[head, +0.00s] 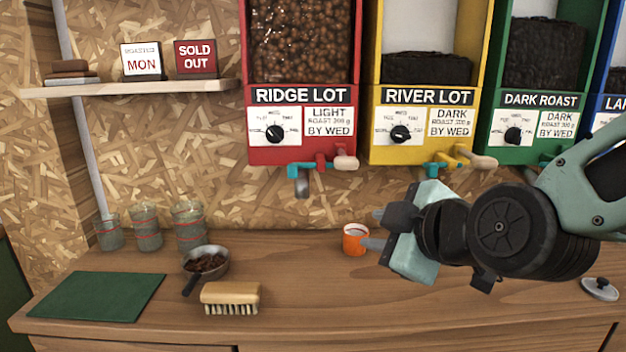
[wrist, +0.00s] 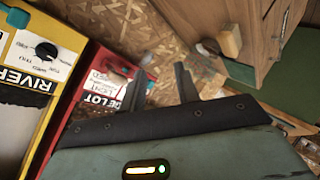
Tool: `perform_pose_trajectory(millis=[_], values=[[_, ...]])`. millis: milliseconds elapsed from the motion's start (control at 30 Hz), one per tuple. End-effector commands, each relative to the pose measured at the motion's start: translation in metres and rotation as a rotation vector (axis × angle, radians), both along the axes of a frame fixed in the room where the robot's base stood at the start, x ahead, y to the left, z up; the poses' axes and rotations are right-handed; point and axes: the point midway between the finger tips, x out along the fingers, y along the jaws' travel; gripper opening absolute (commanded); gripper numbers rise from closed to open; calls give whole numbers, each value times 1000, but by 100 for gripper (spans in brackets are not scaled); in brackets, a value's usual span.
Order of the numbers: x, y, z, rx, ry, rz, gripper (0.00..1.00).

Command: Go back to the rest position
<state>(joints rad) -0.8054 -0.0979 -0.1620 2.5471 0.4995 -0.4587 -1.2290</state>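My gripper (head: 377,228) is held above the right half of the wooden counter, its fingers pointing left. In the wrist view my gripper (wrist: 160,88) has its two dark fingers spread apart with nothing between them, only the chipboard wall behind. In the head view an orange cup (head: 354,240) stands on the counter behind the fingertips, its right edge close to the lower finger in the picture. I cannot tell from this how far apart they are.
Red (head: 251,125), yellow (head: 375,150) and green (head: 487,150) bean dispensers hang behind my arm. A pan of beans (head: 207,262), a brush (head: 230,295), several glasses (head: 147,228) and a green mat (head: 97,296) occupy the counter's left. A small lid (head: 600,287) lies far right. The front middle is clear.

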Motion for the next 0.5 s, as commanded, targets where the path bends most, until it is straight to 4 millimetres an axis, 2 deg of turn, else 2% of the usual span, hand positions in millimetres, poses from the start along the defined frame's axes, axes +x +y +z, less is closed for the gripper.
perform_pose_trajectory(millis=[100, 200, 300, 400, 500], values=[[-43, 17, -36, 87, 316, 11, 32], [-85, 19, -63, 103, 583, -45, 32], [-125, 8, -84, 75, 813, -159, 32], [-158, -8, -96, 21, 976, -294, 32], [-180, -24, -101, -31, 1070, -412, 32]])
